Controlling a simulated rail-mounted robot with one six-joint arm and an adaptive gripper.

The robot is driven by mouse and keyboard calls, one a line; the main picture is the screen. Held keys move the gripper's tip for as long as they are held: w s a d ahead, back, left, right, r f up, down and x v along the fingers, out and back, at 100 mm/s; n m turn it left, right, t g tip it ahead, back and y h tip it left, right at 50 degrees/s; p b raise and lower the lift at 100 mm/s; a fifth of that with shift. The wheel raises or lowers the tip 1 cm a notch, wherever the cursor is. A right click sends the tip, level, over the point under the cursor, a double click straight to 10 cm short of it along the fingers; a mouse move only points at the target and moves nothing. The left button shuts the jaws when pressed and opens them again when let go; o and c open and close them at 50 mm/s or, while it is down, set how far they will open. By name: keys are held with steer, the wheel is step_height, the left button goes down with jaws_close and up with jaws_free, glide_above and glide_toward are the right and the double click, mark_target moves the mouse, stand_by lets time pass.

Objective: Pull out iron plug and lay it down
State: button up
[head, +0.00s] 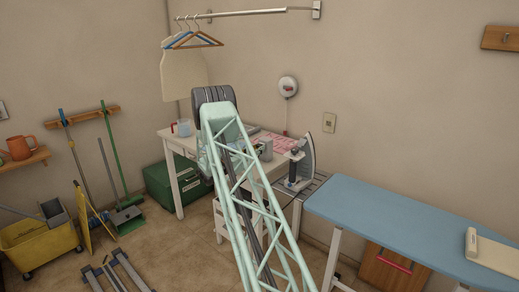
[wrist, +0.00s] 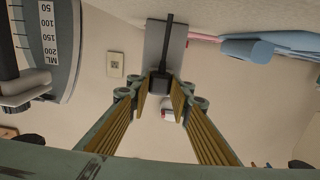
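My gripper (wrist: 160,90) shows in the wrist view, with two long tan-padded fingers. A black plug (wrist: 159,83) fills the space between the fingertips, and the pads appear to touch its sides. Its black cord (wrist: 169,36) runs up the picture, across a grey rectangular surface (wrist: 155,40). I cannot tell whether the plug is seated in anything. In the head view my own arm hides the gripper and the plug. The iron (head: 303,160) stands upright between the white table and the ironing board.
In the head view, the blue ironing board (head: 400,205) is at the right and the white table (head: 180,152) is behind my arm. A wall plate (head: 329,122) is above the iron.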

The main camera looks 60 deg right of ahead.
steer(key=c, duration=0.3)
steer(key=shift+a, duration=0.55)
steer(key=shift+w+a, duration=0.15)
steer(key=shift+a, duration=1.1)
steer(key=shift+w+a, duration=0.15)
steer(key=shift+a, duration=1.05)
steer(key=shift+a, duration=0.1)
steer(key=shift+s+a+f, duration=0.2)
steer(key=shift+s+a, duration=0.2)
steer(key=shift+a, duration=0.05)
steer(key=s+a+f, duration=0.1)
steer(key=s+a, duration=1.1)
steer(key=a, duration=0.2)
steer(key=shift+s+a, duration=0.4)
